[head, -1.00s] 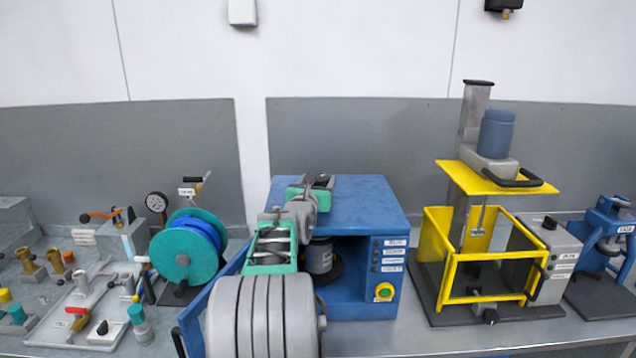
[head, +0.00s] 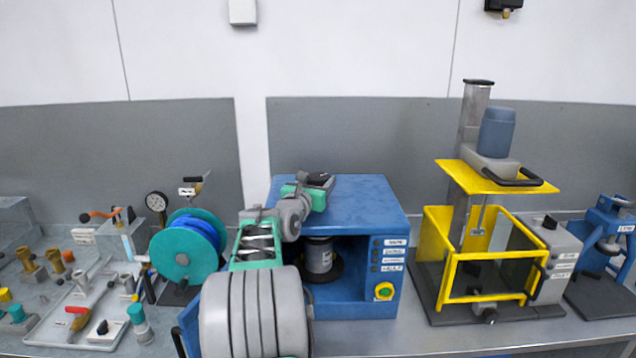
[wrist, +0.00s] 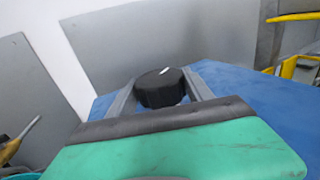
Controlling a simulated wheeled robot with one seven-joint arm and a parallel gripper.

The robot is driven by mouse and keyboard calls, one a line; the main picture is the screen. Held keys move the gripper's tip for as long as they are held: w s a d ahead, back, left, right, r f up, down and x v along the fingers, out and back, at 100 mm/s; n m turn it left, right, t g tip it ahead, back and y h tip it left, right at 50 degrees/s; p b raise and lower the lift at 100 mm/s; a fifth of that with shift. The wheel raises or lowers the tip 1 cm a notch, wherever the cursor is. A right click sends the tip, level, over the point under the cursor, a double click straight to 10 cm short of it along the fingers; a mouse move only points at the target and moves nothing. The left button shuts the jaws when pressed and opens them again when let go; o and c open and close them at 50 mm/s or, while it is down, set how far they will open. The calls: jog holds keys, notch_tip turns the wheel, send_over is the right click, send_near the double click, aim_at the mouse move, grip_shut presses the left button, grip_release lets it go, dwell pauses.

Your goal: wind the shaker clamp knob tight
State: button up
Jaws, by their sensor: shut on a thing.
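The blue shaker (head: 348,197) stands on the bench in the middle of the head view. Its clamp knob is black and round with a white mark, seen on the blue top in the wrist view (wrist: 160,88). My gripper (wrist: 163,92) has one grey finger on each side of the knob and is shut on it. In the head view my gripper (head: 318,181) is over the shaker's top, and the knob is mostly hidden there. A grey can (head: 319,256) stands inside the shaker's open front.
A yellow guarded mixer (head: 480,250) stands to the right. A teal and blue hose reel (head: 178,254) is close on the left of my arm. A tray with valves and fittings (head: 60,300) lies further left. The shaker's top is otherwise clear.

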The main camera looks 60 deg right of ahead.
jog(key=g, duration=0.1)
jog(key=m+g, duration=0.1)
jog(key=shift+w+m+g+p, duration=0.25)
jog(key=shift+m+g+p, duration=0.05)
jog(key=shift+p, duration=0.1)
jog(key=m+g+p, duration=0.2)
jog(key=g+p, duration=0.1)
jog(key=shift+r+g, duration=0.2)
jog(key=shift+g, duration=0.1)
jog(key=shift+f+m+g+y+p, duration=0.15)
jog(key=shift+m+g+y+p, duration=0.15)
jog(key=shift+m+g, duration=0.5)
jog(key=shift+f+m+g+y+p, duration=0.15)
jog(key=shift+m+g+y, duration=0.35)
jog(key=shift+g, duration=0.5)
jog(key=shift+m+g, duration=0.4)
jog(key=shift+s+r+m+g+y, duration=0.1)
jog(key=shift+r+m+g+y, duration=0.05)
jog(key=shift+m+g+y, duration=0.55)
jog(key=o, duration=1.4)
jog(key=shift+c, duration=0.2)
jog(key=shift+s+n+t+h, duration=0.1)
jog(key=shift+n+t+h, duration=0.5)
jog(key=shift+n+t, duration=0.2)
